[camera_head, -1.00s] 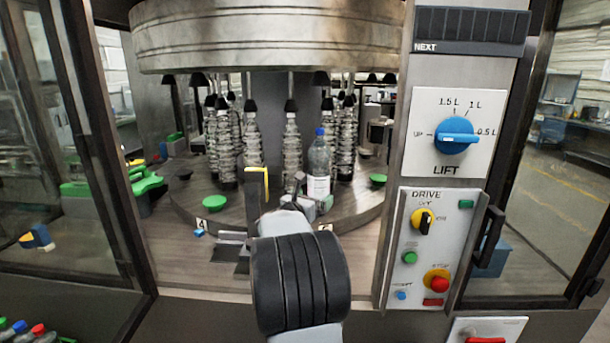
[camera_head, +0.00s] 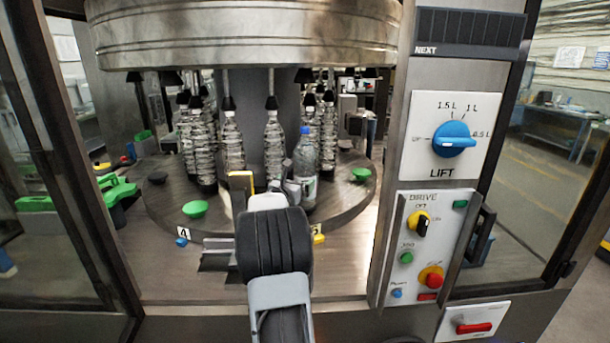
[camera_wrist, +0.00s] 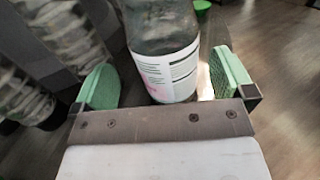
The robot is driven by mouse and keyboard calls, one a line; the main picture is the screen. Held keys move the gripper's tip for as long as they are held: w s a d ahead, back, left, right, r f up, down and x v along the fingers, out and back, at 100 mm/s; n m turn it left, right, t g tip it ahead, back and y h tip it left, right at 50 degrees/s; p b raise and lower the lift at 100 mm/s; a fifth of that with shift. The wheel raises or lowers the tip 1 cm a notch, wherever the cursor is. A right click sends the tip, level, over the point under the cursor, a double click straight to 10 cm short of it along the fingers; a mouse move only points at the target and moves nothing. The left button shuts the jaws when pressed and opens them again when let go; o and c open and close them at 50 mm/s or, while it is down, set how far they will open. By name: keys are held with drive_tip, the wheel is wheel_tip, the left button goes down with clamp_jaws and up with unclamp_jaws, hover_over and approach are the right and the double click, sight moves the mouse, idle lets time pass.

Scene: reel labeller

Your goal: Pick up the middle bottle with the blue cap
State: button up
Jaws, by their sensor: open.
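In the wrist view the same bottle (camera_wrist: 165,45), with a white label, stands between my two green finger pads. My gripper (camera_wrist: 163,82) is open, with the left pad near the bottle's left side and a visible gap at the right pad. The bottle's cap and top are out of the wrist view. In the head view my gripper (camera_head: 286,188) is just left of the bottle, partly hidden behind my arm.
Several clear ribbed bottles (camera_head: 273,145) stand close by under black-tipped rods. A large metal drum (camera_head: 245,35) hangs above. Green discs (camera_head: 195,209) sit on the turntable. A control panel (camera_head: 420,245) and its post border the opening on the right.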

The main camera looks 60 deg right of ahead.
sight(304, 175)
drive_tip(key=shift+d+r+p, duration=0.15)
drive_tip(key=shift+d+p, duration=0.25)
drive_tip(key=d+p, duration=0.2)
drive_tip(key=d, duration=0.1)
drive_tip(key=shift+d, duration=0.25)
drive_tip(key=shift+w+d, duration=0.15)
drive_tip(key=shift+d, duration=0.3)
drive_tip(key=shift+c, duration=0.2)
drive_tip(key=c, duration=1.4)
drive_tip(key=shift+r, duration=0.1)
